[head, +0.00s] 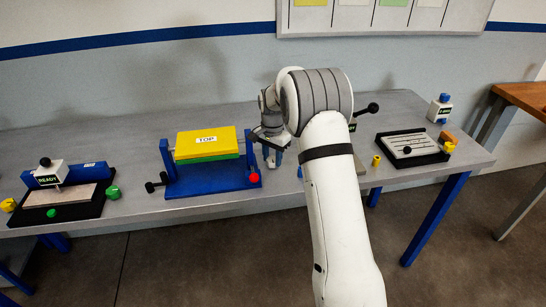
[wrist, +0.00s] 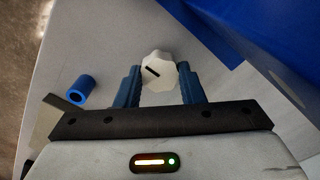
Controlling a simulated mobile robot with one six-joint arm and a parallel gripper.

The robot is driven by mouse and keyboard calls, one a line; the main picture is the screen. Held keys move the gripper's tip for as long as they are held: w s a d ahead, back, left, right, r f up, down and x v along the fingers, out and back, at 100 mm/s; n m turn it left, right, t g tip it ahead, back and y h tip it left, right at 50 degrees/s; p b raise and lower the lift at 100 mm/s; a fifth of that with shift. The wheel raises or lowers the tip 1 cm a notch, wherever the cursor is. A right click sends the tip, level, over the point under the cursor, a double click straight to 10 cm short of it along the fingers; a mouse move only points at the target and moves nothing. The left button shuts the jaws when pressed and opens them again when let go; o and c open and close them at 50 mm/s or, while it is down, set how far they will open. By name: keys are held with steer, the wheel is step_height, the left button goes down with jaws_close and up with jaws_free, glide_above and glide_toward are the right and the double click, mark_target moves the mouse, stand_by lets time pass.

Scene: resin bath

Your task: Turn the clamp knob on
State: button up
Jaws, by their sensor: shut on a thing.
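The clamp knob (wrist: 158,72) is a white, faceted knob with a short black mark, seen in the wrist view. The mark lies slanted, with its left end higher. My gripper (wrist: 159,76) has its two blue fingers on either side of the knob and is shut on it. In the head view my gripper (head: 272,157) points down at the bench, just right of the blue fixture (head: 205,183) with the yellow block marked TOP (head: 203,142). I cannot make out the knob in the head view.
A blue cylinder (wrist: 81,88) stands left of my fingers in the wrist view. A red button (head: 254,178) is on the blue fixture's front right. My arm hides some bench.

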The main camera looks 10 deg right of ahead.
mark_target(272, 159)
steer(key=o, duration=1)
step_height(272, 159, up, 7)
steer(key=shift+r, duration=0.4)
